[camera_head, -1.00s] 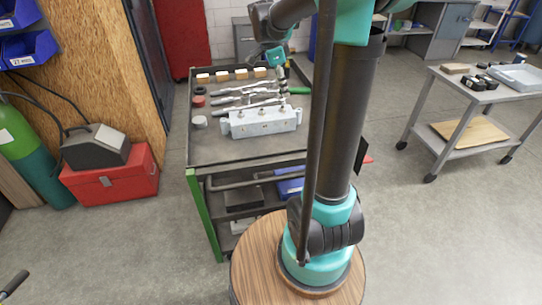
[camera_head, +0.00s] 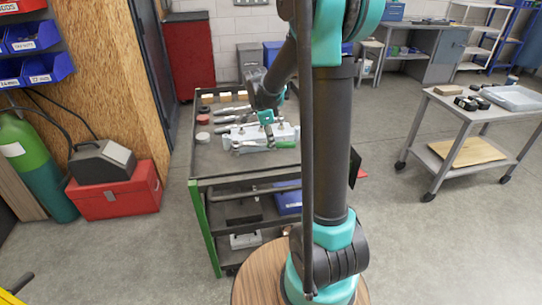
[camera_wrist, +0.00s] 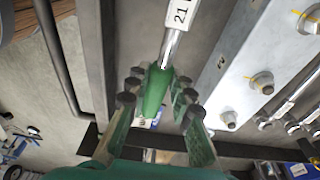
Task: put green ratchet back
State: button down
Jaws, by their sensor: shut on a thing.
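The green ratchet (camera_head: 285,144) has a green handle and a metal shaft pointing left in the head view. In the wrist view its green handle (camera_wrist: 155,92) is between my fingers, with a white label marked 21 on its shaft. My gripper (camera_head: 268,137) is shut on the handle and holds it over the front side of the grey metal block (camera_head: 287,131) on the cart top. The wrist view also shows my gripper (camera_wrist: 160,95) and the block's bolt heads on the right. I cannot tell the ratchet's exact height above the cart.
The cart top (camera_head: 225,166) is bare at the front. Other long tools, a red round part (camera_head: 203,119) and small wooden blocks lie on its left and back. A lower shelf holds a blue box (camera_head: 288,200). A grey side table (camera_head: 478,112) stands apart at right.

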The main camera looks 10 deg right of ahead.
jog(key=shift+f, duration=3.1)
jog(key=shift+f, duration=0.1)
jog(key=c, duration=1.3)
grip_release()
